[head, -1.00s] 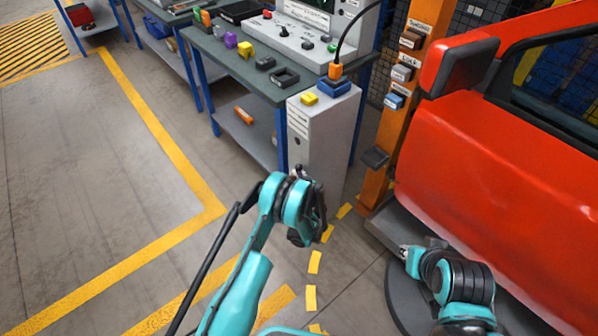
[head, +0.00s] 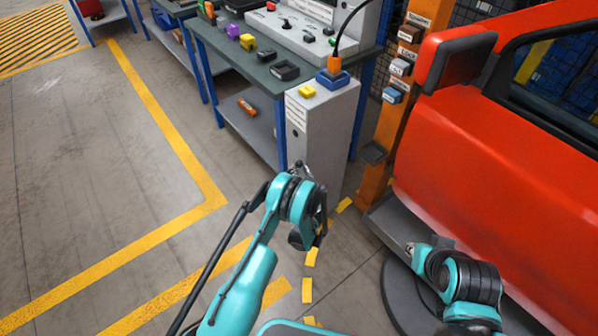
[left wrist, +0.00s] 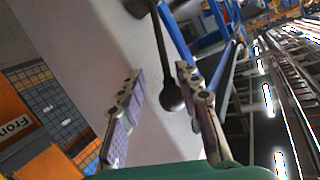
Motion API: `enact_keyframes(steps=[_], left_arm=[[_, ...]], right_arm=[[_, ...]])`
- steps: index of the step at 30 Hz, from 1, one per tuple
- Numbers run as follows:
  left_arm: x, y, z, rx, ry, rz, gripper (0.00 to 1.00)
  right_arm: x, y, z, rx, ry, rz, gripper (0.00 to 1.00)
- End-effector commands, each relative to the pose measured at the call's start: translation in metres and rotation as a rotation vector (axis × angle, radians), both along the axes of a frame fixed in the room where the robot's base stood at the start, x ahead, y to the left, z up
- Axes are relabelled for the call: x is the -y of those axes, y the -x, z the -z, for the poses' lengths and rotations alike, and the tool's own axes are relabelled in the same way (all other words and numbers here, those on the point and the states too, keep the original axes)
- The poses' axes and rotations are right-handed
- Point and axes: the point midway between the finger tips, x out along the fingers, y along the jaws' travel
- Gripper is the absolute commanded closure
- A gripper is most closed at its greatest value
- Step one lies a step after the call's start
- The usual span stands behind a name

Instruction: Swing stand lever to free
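The stand (head: 318,120) is a grey-white cabinet with a blue socket and an orange plug on top. In the left wrist view, its lever (left wrist: 172,95) is a dark rod with a round knob, hanging in front of the pale stand face. My left gripper (left wrist: 160,82) is open, and the knob lies between its two fingers as seen from the wrist; I see no clear contact. In the head view, the teal left arm reaches the stand's lower front, and its wrist hides most of the gripper and lever. My right gripper (head: 411,249) is low beside the red car; its fingers are unclear.
A workbench (head: 262,76) with control box and coloured blocks stands left of the stand. An orange post (head: 388,125) with labelled holders stands right of it. The red car door (head: 490,170) fills the right side. Floor at left is clear.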

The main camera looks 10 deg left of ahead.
Motion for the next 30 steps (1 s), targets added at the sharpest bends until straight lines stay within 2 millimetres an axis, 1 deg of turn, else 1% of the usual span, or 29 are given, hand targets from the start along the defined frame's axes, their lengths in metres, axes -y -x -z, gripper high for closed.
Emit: enact_keyframes(steps=[12,15,17,27,30], left_arm=[[-0.001,0.000,-0.001,0.001,-0.002,-0.001,0.66],[-0.002,0.000,-0.006,0.000,-0.001,-0.002,0.66],[-0.002,0.000,-0.013,0.000,-0.002,-0.002,0.66],[-0.001,0.000,-0.076,0.000,-0.003,-0.001,0.66],[0.000,0.000,-0.089,0.000,-0.002,0.000,0.66]], right_arm=[[0.000,0.000,0.000,0.000,0.000,0.000,1.00],[0.000,0.000,0.000,0.000,0.000,0.000,1.00],[0.000,0.000,0.000,0.000,0.000,0.000,1.00],[0.000,0.000,0.000,0.000,0.000,0.000,1.00],[0.000,0.000,0.000,0.000,0.000,0.000,1.00]])
